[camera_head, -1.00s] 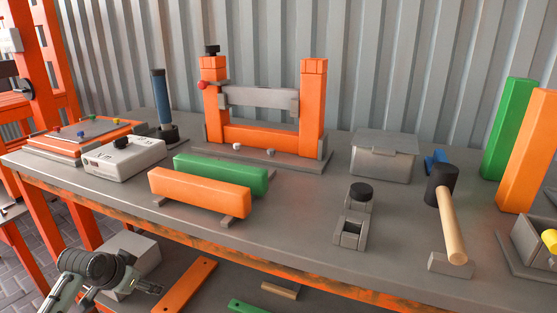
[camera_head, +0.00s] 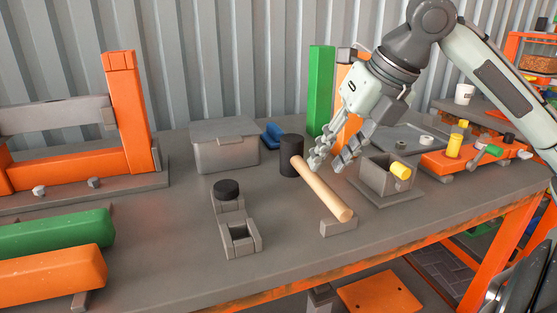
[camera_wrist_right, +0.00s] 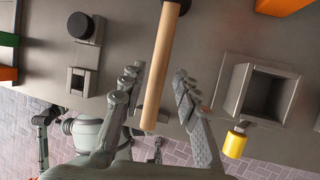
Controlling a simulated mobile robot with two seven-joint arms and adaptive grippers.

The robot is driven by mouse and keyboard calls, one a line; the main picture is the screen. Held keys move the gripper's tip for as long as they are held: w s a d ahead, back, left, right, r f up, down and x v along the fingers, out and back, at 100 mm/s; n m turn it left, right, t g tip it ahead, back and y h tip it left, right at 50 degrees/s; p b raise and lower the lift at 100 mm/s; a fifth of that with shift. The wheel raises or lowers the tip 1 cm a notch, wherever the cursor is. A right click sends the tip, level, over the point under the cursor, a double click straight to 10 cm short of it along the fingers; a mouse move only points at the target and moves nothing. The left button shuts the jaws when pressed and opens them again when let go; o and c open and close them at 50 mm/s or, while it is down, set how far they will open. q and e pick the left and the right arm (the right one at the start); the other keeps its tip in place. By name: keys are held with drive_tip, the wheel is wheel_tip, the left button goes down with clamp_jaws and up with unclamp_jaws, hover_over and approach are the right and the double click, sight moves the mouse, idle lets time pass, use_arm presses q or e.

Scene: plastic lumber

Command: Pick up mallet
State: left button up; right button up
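The mallet has a black head (camera_head: 291,155) and a pale wooden handle (camera_head: 321,188). It lies on the workbench with the handle end propped on a small grey block (camera_head: 338,226). My right gripper (camera_head: 332,168) is open just to the right of the handle in the head view. In the right wrist view the handle (camera_wrist_right: 160,70) extends between the two spread fingers of my right gripper (camera_wrist_right: 158,95), with gaps on both sides. My left gripper is not in view now.
A grey open box (camera_head: 387,178) with a yellow cylinder (camera_head: 400,170) stands right of the mallet. Green (camera_head: 321,90) and orange posts (camera_head: 349,110) stand behind. A lidded grey bin (camera_head: 225,148) and a grey holder with a black knob (camera_head: 227,190) are to the left.

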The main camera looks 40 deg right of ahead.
sight(322, 180)
drive_tip(key=x, duration=0.3)
drive_tip(key=s+x, duration=0.1)
drive_tip(key=x, duration=0.1)
drive_tip(key=shift+w+a+f+b, duration=0.2)
drive_tip(key=shift+f+b, duration=0.15)
drive_tip(key=shift+f, duration=0.2)
drive_tip(key=shift+w+f, duration=0.1)
drive_tip(key=shift+f, duration=0.1)
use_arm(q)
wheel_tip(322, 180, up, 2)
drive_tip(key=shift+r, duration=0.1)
use_arm(e)
drive_tip(key=shift+c, duration=0.2)
clamp_jaws()
drive_tip(key=shift+r, duration=0.1)
